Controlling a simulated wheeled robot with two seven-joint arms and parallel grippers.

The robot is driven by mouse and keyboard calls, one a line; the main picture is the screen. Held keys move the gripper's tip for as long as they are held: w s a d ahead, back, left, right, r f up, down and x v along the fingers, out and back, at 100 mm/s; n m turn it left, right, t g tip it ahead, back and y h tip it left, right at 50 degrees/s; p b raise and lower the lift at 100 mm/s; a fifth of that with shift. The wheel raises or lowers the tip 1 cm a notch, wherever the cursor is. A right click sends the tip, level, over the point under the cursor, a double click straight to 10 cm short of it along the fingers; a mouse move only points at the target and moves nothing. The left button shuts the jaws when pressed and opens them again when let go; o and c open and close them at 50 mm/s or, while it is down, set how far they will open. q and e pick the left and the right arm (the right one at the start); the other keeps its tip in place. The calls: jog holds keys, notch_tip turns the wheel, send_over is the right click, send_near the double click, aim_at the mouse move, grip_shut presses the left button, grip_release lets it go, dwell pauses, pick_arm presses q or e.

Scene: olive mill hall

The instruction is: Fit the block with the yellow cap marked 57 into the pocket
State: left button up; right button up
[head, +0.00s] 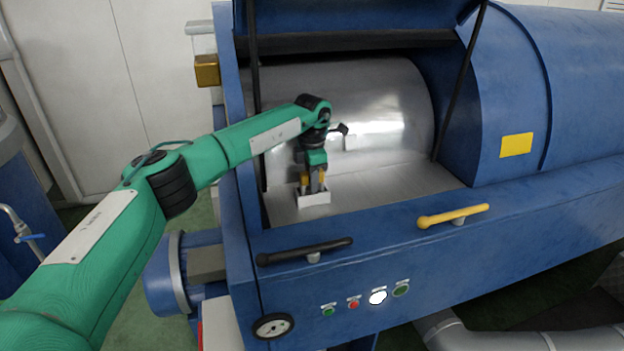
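My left gripper (314,184) points down inside the open drum housing, at the yellow-capped block (304,182). Yellow shows on both sides of its fingers. The fingers cover the middle of the cap, and I cannot read a number on it. Whether the fingers press on the block or stand open around it is too small to tell. A small white box-shaped piece (314,198), seemingly the pocket, sits on the metal ledge directly below. How deep the block sits in it cannot be told. My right gripper is not in view.
The blue machine (400,250) has a raised lid with dark struts beside the opening. A shiny metal drum (385,110) lies behind the gripper. A black handle (305,251) and a yellow handle (452,216) stand on the front edge. The metal ledge (400,184) is clear to the right.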

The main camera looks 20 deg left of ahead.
pick_arm(q)
jog(key=o, duration=0.3)
jog(key=shift+o, duration=0.2)
jog(key=shift+r+b, duration=0.3)
jog(key=shift+r, duration=0.1)
notch_tip(320, 180, up, 13)
jog(key=b, duration=0.4)
